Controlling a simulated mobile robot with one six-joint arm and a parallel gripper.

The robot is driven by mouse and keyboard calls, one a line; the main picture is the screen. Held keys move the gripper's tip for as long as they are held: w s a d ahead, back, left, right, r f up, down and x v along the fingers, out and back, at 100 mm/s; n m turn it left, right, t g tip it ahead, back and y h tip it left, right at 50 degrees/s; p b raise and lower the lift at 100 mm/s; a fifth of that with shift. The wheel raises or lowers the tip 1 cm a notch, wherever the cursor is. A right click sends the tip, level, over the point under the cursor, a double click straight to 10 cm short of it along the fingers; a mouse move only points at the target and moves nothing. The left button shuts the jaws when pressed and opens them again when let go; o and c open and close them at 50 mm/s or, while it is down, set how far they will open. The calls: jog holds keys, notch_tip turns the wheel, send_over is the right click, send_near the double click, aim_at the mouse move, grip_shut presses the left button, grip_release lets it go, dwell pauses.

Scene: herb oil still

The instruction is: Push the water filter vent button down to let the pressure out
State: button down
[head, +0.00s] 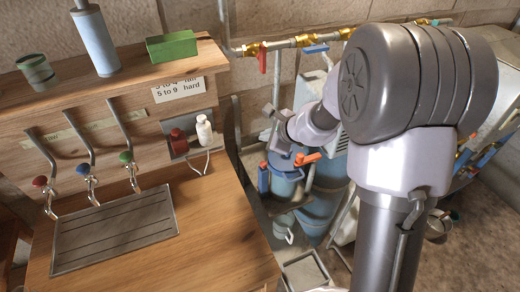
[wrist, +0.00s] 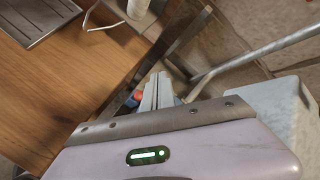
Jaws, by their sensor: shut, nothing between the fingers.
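The water filter (head: 287,186) is a translucent blue housing with a blue head, standing beside the bench in the head view. An orange lever (head: 308,159) and a blue lever (head: 263,178) sit at its head. My gripper reaches over the filter head in the head view, partly hidden by its own wrist. In the wrist view my gripper (wrist: 157,82) has its two pale fingers together and empty. Small red and blue bits show behind the fingertips, too small to name. I cannot make out the vent button; the fingers or wrist may hide it. Contact cannot be told.
The wooden bench (head: 215,240) with a drip tray (head: 115,232) and coloured taps is at left. Brass-fitted pipes (head: 300,41) run along the wall behind. A grey pipe (wrist: 255,62) and a pale box (wrist: 270,108) are close to the gripper's right in the wrist view.

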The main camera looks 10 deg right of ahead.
dwell(0.3)
jog(key=b, duration=0.7)
send_over(265, 165)
notch_tip(265, 165, down, 8)
jog(key=shift+f, duration=0.1)
jog(key=shift+f+b, duration=0.3)
jog(key=shift+b, duration=0.1)
jog(key=shift+f, duration=0.1)
dwell(1.1)
jog(key=shift+f+b, duration=0.35)
jog(key=shift+b, duration=0.2)
jog(key=shift+f+b, duration=0.45)
jog(key=shift+b, duration=0.15)
dwell(0.5)
jog(key=shift+r, duration=0.15)
jog(key=shift+r+p, duration=0.7)
jog(key=shift+r, duration=0.05)
